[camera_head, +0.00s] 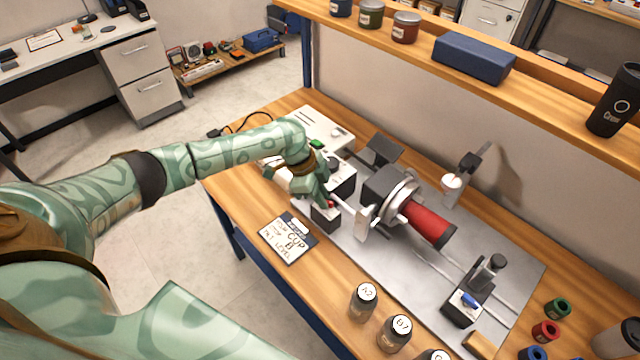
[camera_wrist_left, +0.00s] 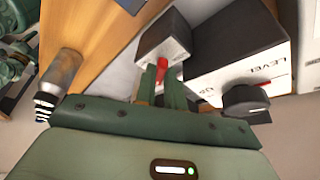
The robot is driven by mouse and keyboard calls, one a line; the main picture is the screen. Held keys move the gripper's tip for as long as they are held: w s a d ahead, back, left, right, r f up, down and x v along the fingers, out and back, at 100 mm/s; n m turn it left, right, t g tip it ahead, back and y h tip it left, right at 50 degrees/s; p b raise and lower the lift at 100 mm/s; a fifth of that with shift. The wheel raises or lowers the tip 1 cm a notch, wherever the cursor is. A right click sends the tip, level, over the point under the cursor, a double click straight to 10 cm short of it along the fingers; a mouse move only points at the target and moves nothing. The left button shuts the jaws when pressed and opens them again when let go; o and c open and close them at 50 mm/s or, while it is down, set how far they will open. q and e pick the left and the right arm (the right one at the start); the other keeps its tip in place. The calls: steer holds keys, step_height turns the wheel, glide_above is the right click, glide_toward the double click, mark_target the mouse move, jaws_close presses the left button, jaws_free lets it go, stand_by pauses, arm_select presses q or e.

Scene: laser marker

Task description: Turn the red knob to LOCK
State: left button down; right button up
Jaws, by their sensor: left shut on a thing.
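The red knob (camera_wrist_left: 162,65) sits on the face of a small box with a dark top and light front (camera_wrist_left: 163,38). In the head view only a bit of the red knob (camera_head: 331,204) shows beside my fingers. My left gripper (camera_head: 325,199) reaches down to this box at the left end of the grey machine plate. In the left wrist view the green fingers of my left gripper (camera_wrist_left: 162,78) are closed around the knob. The knob's markings, including LOCK, cannot be read. My right gripper is not in view.
A larger box with a black knob (camera_wrist_left: 245,99) and "LEVEL" lettering stands beside it. A red cylinder (camera_head: 428,222) is held in the machine's chuck. A "CUP B" card (camera_head: 288,238) lies in front. Jars (camera_head: 363,302) stand near the front edge.

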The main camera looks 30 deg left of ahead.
arm_select(q)
steer(key=n+t+p, duration=0.1)
steer(key=n+p, duration=0.2)
steer(key=p, duration=0.1)
steer(key=n+t+y+p, duration=0.1)
steer(key=n+p, duration=0.2)
steer(key=p, duration=0.1)
steer(key=n+p, duration=0.3)
steer(key=p, duration=0.1)
steer(key=shift+s+d+r+t+y, duration=0.3)
steer(key=shift+t+y, duration=0.1)
steer(key=shift+d+f+n+t+y+p, duration=0.15)
steer(key=shift+n+y+p, duration=0.15)
steer(key=shift+n+p, duration=0.4)
steer(key=shift+a+f+n+t+y+p, duration=0.15)
steer(key=shift+n+y+p, duration=0.15)
steer(key=shift+n+p, duration=0.35)
steer(key=shift+d, duration=0.1)
steer(key=c, duration=1.8)
jaws_free()
steer(key=shift+o, duration=0.2)
steer(key=p+v, duration=0.7)
steer(key=v, duration=0.9)
steer(key=shift+r, duration=0.25)
